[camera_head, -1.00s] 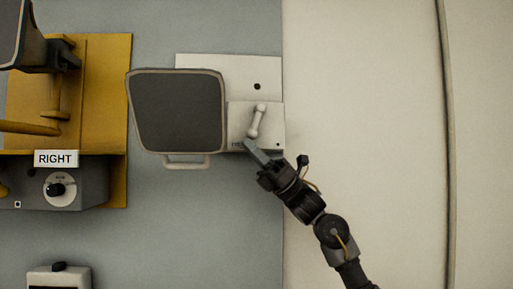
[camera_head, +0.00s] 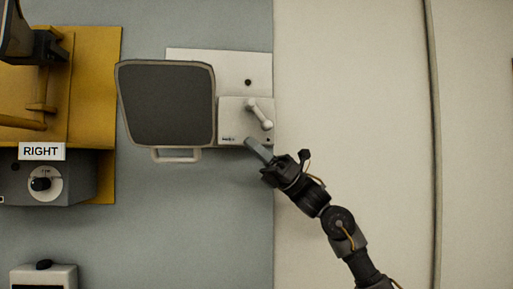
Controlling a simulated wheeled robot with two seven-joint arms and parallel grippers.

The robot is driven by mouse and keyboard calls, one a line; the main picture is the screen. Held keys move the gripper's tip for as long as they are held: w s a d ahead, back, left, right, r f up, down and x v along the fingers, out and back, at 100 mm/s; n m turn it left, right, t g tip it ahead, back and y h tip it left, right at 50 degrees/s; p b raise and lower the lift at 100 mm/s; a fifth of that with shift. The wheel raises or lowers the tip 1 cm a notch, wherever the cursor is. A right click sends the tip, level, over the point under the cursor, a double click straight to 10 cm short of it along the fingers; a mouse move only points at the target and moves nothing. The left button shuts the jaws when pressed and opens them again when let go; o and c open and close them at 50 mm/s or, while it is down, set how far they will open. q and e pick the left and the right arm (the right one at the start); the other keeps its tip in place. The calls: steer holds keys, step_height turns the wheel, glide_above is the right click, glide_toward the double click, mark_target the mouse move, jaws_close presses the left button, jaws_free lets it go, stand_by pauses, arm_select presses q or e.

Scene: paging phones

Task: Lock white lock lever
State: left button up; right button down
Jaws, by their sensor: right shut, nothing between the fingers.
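The white lock lever (camera_head: 260,114) sits on a white panel (camera_head: 232,132) right of a dark screen-like box. It tilts, with its upper end at the left and its lower end at the right. My right gripper (camera_head: 256,148) is shut and empty just below the lever, near the panel's lower edge. A gap shows between fingertips and lever; whether the fingers touch the panel I cannot tell. My left gripper is not in view.
A dark panel in a pale frame (camera_head: 168,104) with a handle (camera_head: 176,156) below it is left of the lever. A yellow unit (camera_head: 95,80) with a "RIGHT" label (camera_head: 41,151) stands further left. The pale wall (camera_head: 350,80) at the right is bare.

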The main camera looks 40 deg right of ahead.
steer(key=s+d+f+b, duration=0.2)
steer(key=s+d+b, duration=0.2)
steer(key=d, duration=0.4)
steer(key=shift+s+d+f+b, duration=0.35)
steer(key=shift+b, duration=0.3)
